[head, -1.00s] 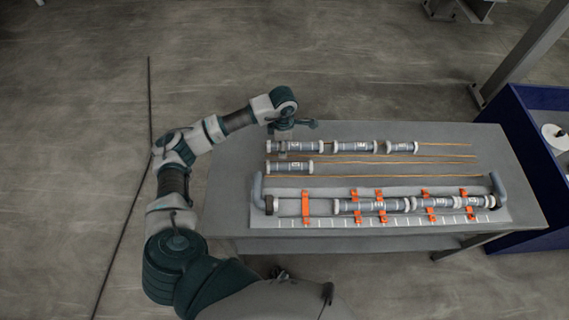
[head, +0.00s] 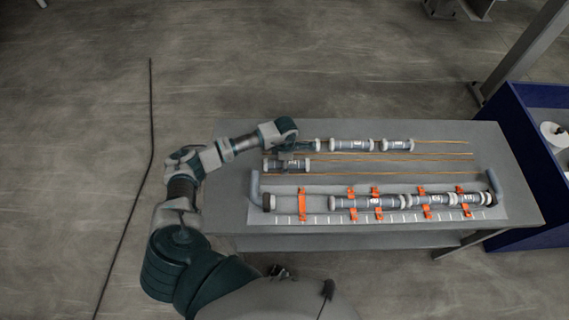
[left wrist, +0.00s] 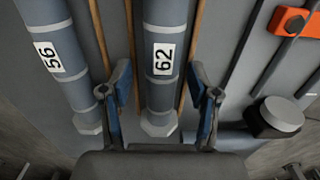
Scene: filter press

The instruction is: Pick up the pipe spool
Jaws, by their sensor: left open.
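A grey pipe spool labelled 62 (left wrist: 163,65) lies between my left gripper's open fingers (left wrist: 160,100) in the left wrist view. I cannot tell whether the fingers touch it. In the head view my left gripper (head: 288,158) is over the lone second-row spool (head: 302,166) and partly hides it. Another grey spool labelled 56 (left wrist: 55,62) lies beside it in the left wrist view. In the head view, two back-row spools (head: 351,145) (head: 397,145) are clear, and the leftmost is mostly hidden behind my arm. My right gripper is out of view.
Thin brown rods (head: 440,155) run along the grey table (head: 420,130) between the rows. At the front, a fixture holds several joined spools under orange clamps (head: 302,204), with bent pipes (head: 255,187) at its ends. A blue bin (head: 525,150) stands at right.

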